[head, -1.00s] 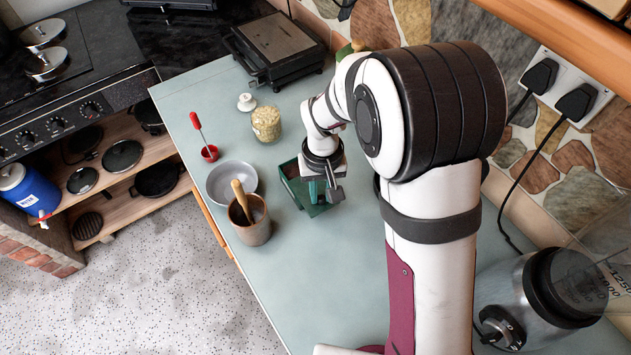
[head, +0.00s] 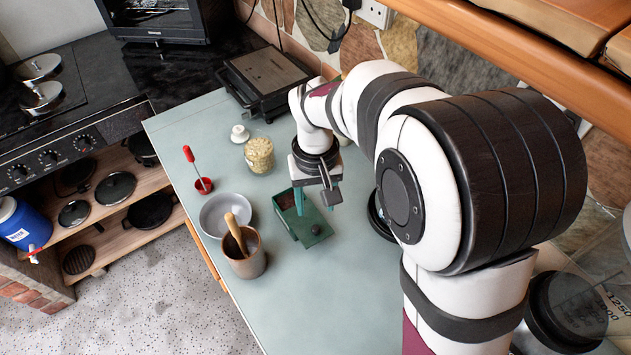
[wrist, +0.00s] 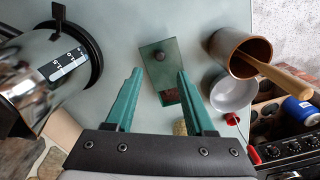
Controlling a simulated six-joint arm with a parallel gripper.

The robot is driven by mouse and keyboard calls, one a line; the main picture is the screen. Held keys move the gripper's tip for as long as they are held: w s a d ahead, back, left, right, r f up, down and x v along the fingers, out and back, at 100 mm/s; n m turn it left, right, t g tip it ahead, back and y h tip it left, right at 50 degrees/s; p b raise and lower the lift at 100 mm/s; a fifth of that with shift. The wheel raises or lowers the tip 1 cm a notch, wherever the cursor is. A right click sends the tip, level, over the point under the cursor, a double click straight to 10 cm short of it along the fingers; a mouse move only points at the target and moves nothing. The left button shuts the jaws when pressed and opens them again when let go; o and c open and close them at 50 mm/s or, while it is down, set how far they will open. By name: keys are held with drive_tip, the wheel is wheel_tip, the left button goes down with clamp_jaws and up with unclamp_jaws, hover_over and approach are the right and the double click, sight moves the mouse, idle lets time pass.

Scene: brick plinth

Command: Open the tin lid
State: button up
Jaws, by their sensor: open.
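The green tin (head: 300,231) stands on the counter, a box with a green lid and a dark round knob (head: 315,229) at its near end. Behind the lid, a reddish-brown area (head: 284,199) shows at the far end, so the lid appears to cover only part of the tin. In the wrist view the lid (wrist: 161,74) and knob (wrist: 159,55) lie between the green fingers. My gripper (head: 315,198) is open and empty above the tin's far part; it also shows in the wrist view (wrist: 159,74). Whether a finger touches the tin cannot be told.
A brown pot with a wooden pestle (head: 243,256) and a grey bowl (head: 226,214) stand left of the tin. The counter (head: 330,290) is clear in front.

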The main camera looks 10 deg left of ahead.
wheel_tip(320, 180, up, 8)
drive_tip(key=shift+f, duration=0.1)
drive_tip(key=s+d+m+y, duration=0.1)
drive_tip(key=s+d+m, duration=0.3)
drive_tip(key=s, duration=0.6)
drive_tip(key=s+d+f+m, duration=0.1)
drive_tip(key=s+d+m, duration=0.4)
drive_tip(key=s+d, duration=0.4)
drive_tip(key=shift+s+f+m+y, duration=0.2)
drive_tip(key=shift+s+m+y, duration=0.15)
drive_tip(key=shift+s, duration=0.7)
